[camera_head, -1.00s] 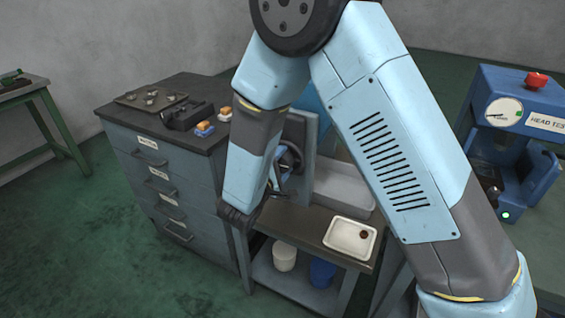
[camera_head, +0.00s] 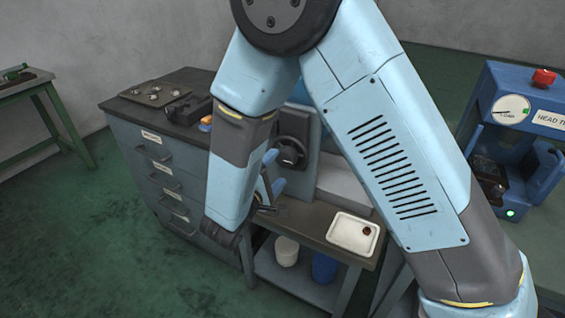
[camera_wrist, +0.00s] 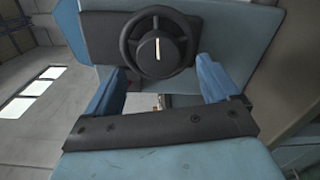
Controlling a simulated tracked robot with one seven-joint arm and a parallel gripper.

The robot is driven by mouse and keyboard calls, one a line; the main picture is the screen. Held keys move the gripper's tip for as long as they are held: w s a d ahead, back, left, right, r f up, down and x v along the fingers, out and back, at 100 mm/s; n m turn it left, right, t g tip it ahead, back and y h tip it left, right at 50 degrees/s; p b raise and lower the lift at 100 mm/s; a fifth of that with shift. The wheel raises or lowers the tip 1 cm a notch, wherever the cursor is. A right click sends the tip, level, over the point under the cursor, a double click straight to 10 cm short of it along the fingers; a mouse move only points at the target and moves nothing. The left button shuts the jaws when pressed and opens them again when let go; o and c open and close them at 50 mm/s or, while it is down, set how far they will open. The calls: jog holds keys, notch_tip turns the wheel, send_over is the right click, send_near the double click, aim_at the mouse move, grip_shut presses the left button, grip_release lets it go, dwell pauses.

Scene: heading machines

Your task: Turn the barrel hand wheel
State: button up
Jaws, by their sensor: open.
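The black hand wheel (camera_wrist: 157,43) is in the wrist view at top centre, on a dark plate on a blue-grey machine panel (camera_wrist: 232,40). Its hub carries a pale line that stands nearly upright in the picture. My gripper (camera_wrist: 163,78) is open, with one blue finger at each side below the wheel. The fingers look empty, and I cannot tell whether they touch the wheel. In the head view the wheel (camera_head: 291,152) shows just right of my forearm, and my gripper (camera_head: 275,172) is partly hidden behind the arm.
A grey drawer cabinet (camera_head: 150,165) stands left of the machine, with a tray of small parts (camera_head: 152,93) on top. A white tray (camera_head: 340,237) lies on the bench at right. A blue head tester (camera_head: 500,100) stands far right. Buckets sit on the lower shelf.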

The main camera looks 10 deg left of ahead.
jog(key=v, duration=0.7)
dwell(0.3)
jog(key=w+d+r+m+g+h, duration=0.2)
jog(key=d+r+m+g, duration=0.15)
jog(key=d, duration=0.55)
jog(key=w+d+r+m+g+h, duration=0.25)
jog(key=d+r+g, duration=0.2)
jog(key=d, duration=0.45)
jog(key=w+d+r+m+g+h, duration=0.1)
jog(key=d+r+m+g+h, duration=0.2)
jog(key=d, duration=0.5)
jog(key=s+d+r+m+y, duration=0.8)
jog(key=s+d+r+y, duration=0.4)
jog(key=d, duration=0.3)
jog(key=shift+d+r+m+g, duration=0.25)
jog(key=shift+d+m+g, duration=0.05)
jog(key=shift+d+m, duration=0.1)
dwell(0.5)
